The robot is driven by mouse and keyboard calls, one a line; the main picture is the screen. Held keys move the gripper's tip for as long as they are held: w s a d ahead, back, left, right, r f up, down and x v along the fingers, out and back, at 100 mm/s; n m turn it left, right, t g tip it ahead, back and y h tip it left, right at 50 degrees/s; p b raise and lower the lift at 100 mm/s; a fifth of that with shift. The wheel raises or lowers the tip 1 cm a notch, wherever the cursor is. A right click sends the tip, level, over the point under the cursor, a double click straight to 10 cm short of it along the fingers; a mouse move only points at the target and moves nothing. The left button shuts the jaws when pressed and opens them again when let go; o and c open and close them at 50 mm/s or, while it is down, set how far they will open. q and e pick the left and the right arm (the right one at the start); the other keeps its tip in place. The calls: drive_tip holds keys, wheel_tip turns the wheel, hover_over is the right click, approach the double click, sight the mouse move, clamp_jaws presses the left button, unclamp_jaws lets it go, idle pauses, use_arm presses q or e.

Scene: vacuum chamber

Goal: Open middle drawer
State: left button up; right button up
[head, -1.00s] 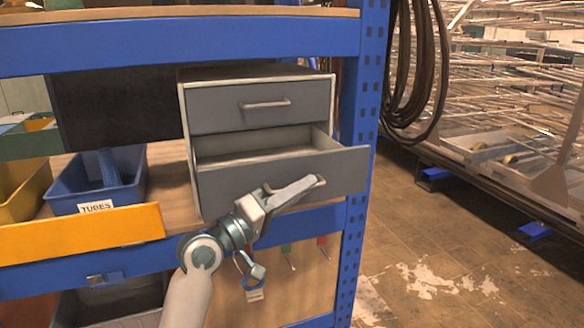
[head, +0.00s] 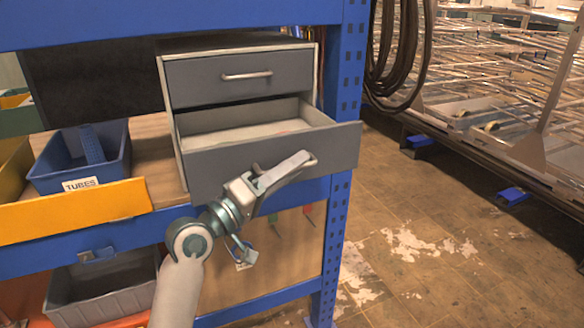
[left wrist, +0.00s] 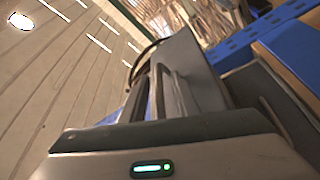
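The grey drawer cabinet (head: 164,75) stands on a shelf in the head view. Its top drawer (head: 220,80) is closed, with a light bar handle. The drawer below it, the middle drawer (head: 225,168), is pulled well out and its inside looks empty. My left gripper (head: 303,159) is at the front of this open drawer, its fingers closed around the handle, which they mostly hide. The left wrist view shows the fingers (left wrist: 155,88) close together against the drawer front (left wrist: 200,80). My right gripper is not in view.
A blue bin (head: 60,178) labelled TUBES and a yellow bin stand left of the cabinet. A blue perforated post (head: 340,130) rises beside the open drawer. Hoses (head: 400,60) hang to the right. The floor (head: 450,230) at right is clear.

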use_arm(q)
drive_tip(key=shift+s+a+f+b, duration=0.2)
drive_tip(key=shift+s+a+b, duration=0.1)
drive_tip(key=shift+s+a, duration=0.15)
drive_tip(key=b+v, duration=0.5)
drive_tip(key=v, duration=1.1)
drive_tip(key=shift+r, duration=0.1)
